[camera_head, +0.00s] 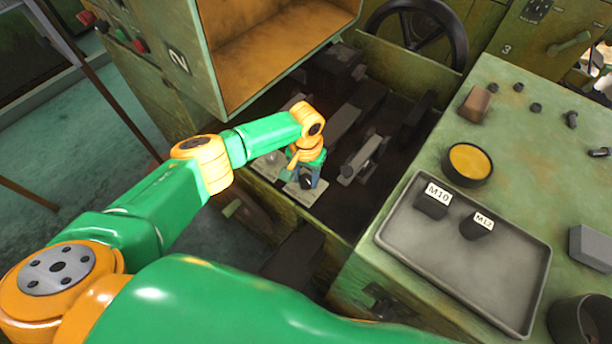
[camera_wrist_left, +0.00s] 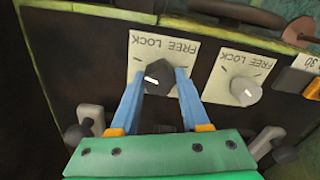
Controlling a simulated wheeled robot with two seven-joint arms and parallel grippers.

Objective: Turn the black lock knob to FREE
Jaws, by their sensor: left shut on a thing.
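The black lock knob (camera_wrist_left: 158,78) sits on a pale plate (camera_wrist_left: 138,48) marked FREE and LOCK, inverted in the left wrist view. In the head view my left gripper (camera_head: 306,178) reaches down into the machine, over the knob's plate (camera_head: 303,194). My right gripper is not in view.
A light grey knob (camera_wrist_left: 246,91) on a similar FREE and LOCK plate is beside the black one. Levers (camera_wrist_left: 90,118) stand close to the gripper. An open machine housing (camera_head: 285,45) is above, and a green bench with a grey tray (camera_head: 460,265) is to the right.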

